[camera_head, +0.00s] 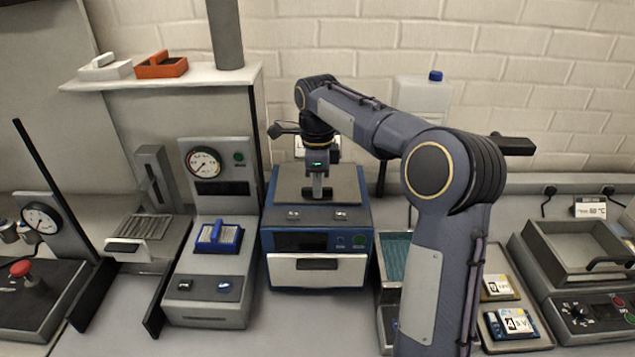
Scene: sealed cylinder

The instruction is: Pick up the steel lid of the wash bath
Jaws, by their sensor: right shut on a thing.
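The wash bath (347,242) appears to be the blue and grey machine in the middle of the bench. Its flat steel lid (345,182) lies on the top. My right gripper (318,193) points straight down over the middle of the lid. It is shut on what seems to be the lid's handle, which the fingers mostly hide. The lid looks level; I cannot tell whether it is clear of the bath. My left gripper is not in view.
A gauge station with a blue basket (219,238) stands left of the bath. A teal-lined tray (396,257) is close on the right, partly behind my right arm. An open grey bath (585,250) stands far right. A shelf (195,78) is at upper left.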

